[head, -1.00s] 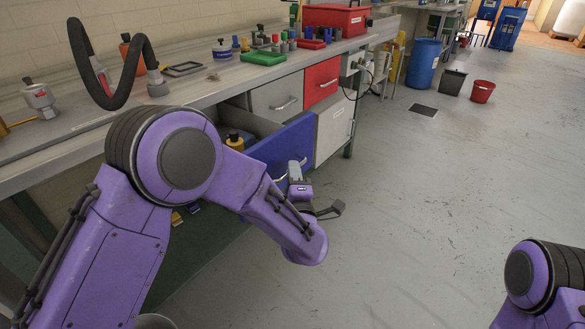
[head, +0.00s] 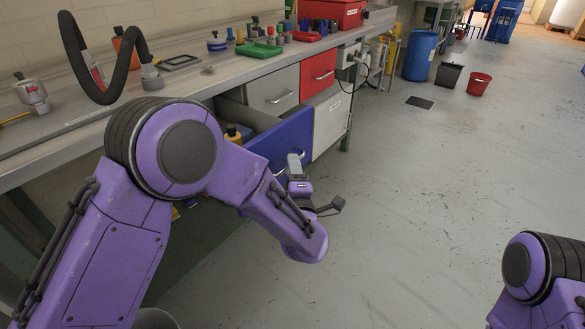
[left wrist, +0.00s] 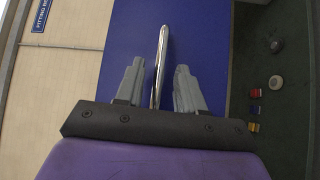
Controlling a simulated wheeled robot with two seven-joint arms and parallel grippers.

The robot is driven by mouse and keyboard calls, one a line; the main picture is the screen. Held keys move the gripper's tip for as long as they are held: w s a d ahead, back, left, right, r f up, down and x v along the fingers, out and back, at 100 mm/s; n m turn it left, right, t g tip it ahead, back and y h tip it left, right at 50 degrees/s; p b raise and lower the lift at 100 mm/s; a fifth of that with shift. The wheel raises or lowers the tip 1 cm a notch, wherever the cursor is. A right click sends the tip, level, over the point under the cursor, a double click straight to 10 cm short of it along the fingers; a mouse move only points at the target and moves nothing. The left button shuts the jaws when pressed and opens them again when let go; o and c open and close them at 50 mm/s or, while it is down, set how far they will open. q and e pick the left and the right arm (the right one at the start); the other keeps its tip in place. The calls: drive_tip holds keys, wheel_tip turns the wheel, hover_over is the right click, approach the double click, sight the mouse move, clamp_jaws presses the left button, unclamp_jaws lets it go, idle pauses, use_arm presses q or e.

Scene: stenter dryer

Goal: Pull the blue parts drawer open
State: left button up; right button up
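The blue parts drawer (head: 285,139) stands partly out of the bench, and its inside shows behind the blue front. A yellow-capped bottle (head: 233,134) is inside it. My left gripper (head: 295,165) is at the drawer front, by the handle. In the left wrist view the blue front (left wrist: 205,35) fills the middle. Its metal handle (left wrist: 162,60) runs between the two grey fingers of my left gripper (left wrist: 159,85), with a gap on each side. The fingers are apart, around the handle. My right gripper is out of view; only part of my right arm shows.
A grey drawer (head: 272,90) and a red drawer (head: 318,71) are shut beside the blue one. The bench top holds a green tray (head: 260,50), a black hose (head: 100,60) and a red toolbox (head: 333,12). The floor (head: 400,190) to the right is clear.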

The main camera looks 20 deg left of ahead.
use_arm(q)
drive_tip(key=v, duration=1)
